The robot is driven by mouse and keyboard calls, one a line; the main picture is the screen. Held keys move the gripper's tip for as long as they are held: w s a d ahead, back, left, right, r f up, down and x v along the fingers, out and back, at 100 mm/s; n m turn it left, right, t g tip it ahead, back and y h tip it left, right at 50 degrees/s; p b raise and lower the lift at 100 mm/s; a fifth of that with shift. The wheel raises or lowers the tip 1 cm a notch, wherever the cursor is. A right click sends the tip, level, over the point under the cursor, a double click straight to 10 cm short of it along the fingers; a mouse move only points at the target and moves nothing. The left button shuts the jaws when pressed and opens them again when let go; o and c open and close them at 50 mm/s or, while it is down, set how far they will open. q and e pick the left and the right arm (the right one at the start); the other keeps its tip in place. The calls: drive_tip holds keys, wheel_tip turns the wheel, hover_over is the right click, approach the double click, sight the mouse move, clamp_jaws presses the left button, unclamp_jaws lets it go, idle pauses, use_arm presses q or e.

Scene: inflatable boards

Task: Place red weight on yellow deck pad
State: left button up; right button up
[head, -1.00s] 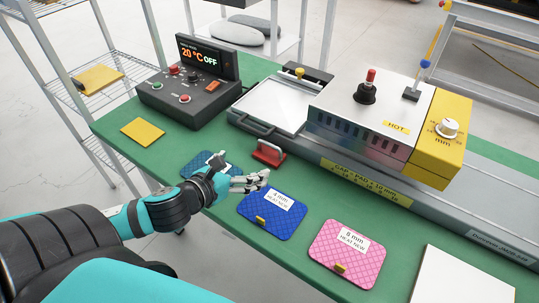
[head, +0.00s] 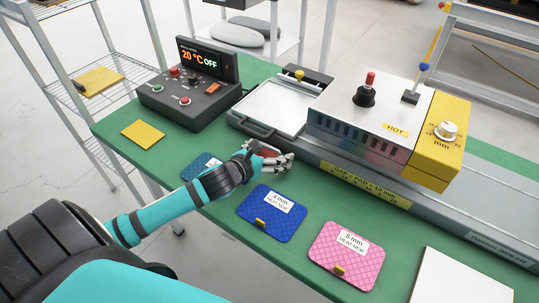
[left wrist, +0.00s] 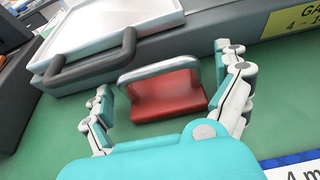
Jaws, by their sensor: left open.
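The red weight (left wrist: 165,106) has a red base and a grey metal handle. In the left wrist view it stands upright on the green table between the open fingers of my left gripper (left wrist: 166,72), with visible room at its left side. In the head view my left gripper (head: 279,160) covers most of the red weight. A plain yellow pad (head: 143,133) lies flat and empty on the table at the left, in front of the control box. My right gripper is not in view.
Behind the weight is a press with a white tray (head: 273,108) and dark handle. A blue pad (head: 272,213) and a pink pad (head: 346,255) lie in front; another blue pad (head: 201,166) is partly hidden. A yellow piece (head: 99,80) lies on the rack. A control box (head: 190,95) stands behind the yellow pad.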

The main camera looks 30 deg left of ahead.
use_arm(q)
drive_tip(key=shift+w+f, duration=0.1)
drive_tip(key=shift+w, duration=0.2)
drive_tip(key=c, duration=1.6)
